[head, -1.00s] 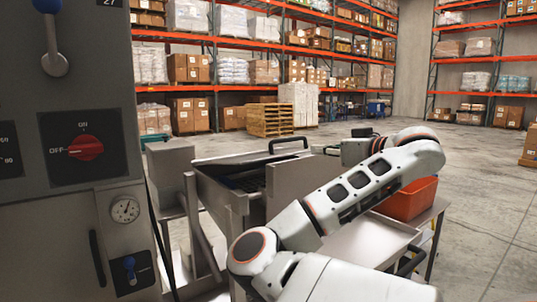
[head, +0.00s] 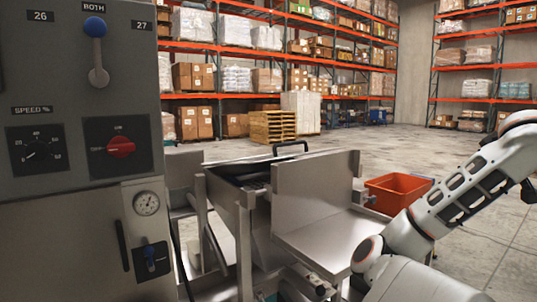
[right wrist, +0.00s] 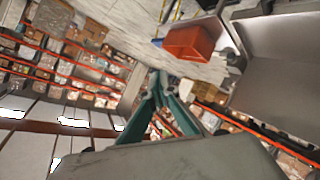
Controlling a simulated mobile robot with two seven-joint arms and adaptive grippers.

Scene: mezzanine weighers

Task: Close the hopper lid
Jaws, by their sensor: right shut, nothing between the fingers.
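The steel hopper (head: 224,188) stands in the middle of the head view, right of the grey control cabinet. A thin lid edge with a black handle (head: 290,143) shows at its far side. A dark gap shows along the top below that edge, and an upright steel panel hides part of it, so I cannot tell how far the lid is open. My right gripper (right wrist: 158,88) shows in the right wrist view with its teal fingers together and empty, apart from the hopper. My right arm is at the right of the head view. My left gripper is not in view.
The control cabinet (head: 75,230) with knobs and a lever fills the left. The steel panel and shelf (head: 330,235) stand right of the hopper. An orange bin (head: 393,190) sits behind my right arm. Open floor and pallet racks lie beyond.

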